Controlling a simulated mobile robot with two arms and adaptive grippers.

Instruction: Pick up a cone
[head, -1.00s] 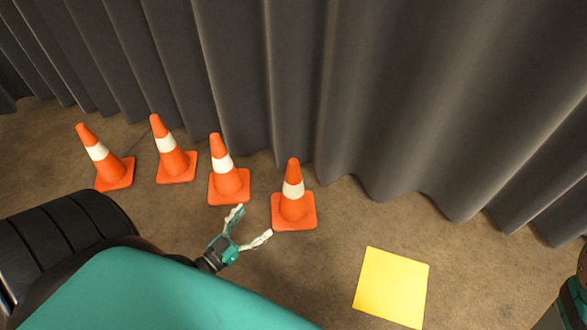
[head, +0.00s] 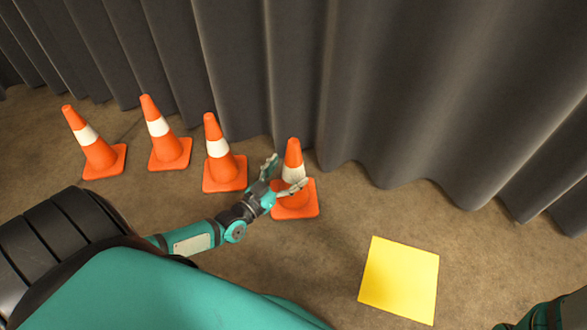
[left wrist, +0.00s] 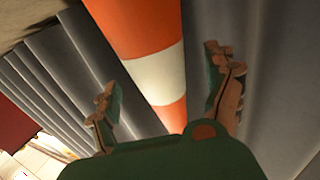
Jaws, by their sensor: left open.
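Several orange cones with white bands stand upright in a row on the floor in the head view. The rightmost cone (head: 293,152) stands nearest my left gripper (head: 289,174). That gripper is open, with its fingers at the height of the cone's white band, partly covering it and the base. In the left wrist view the cone (left wrist: 150,75) rises between the two spread fingers of my gripper (left wrist: 165,95); I see no clear contact. The other cones are a middle one (head: 218,147), another (head: 158,127) and the leftmost (head: 85,136). My right gripper is not visible.
A dark grey curtain (head: 400,90) hangs close behind the cones. A yellow square (head: 400,280) lies flat on the brown floor to the right. The floor between the cone and the square is clear.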

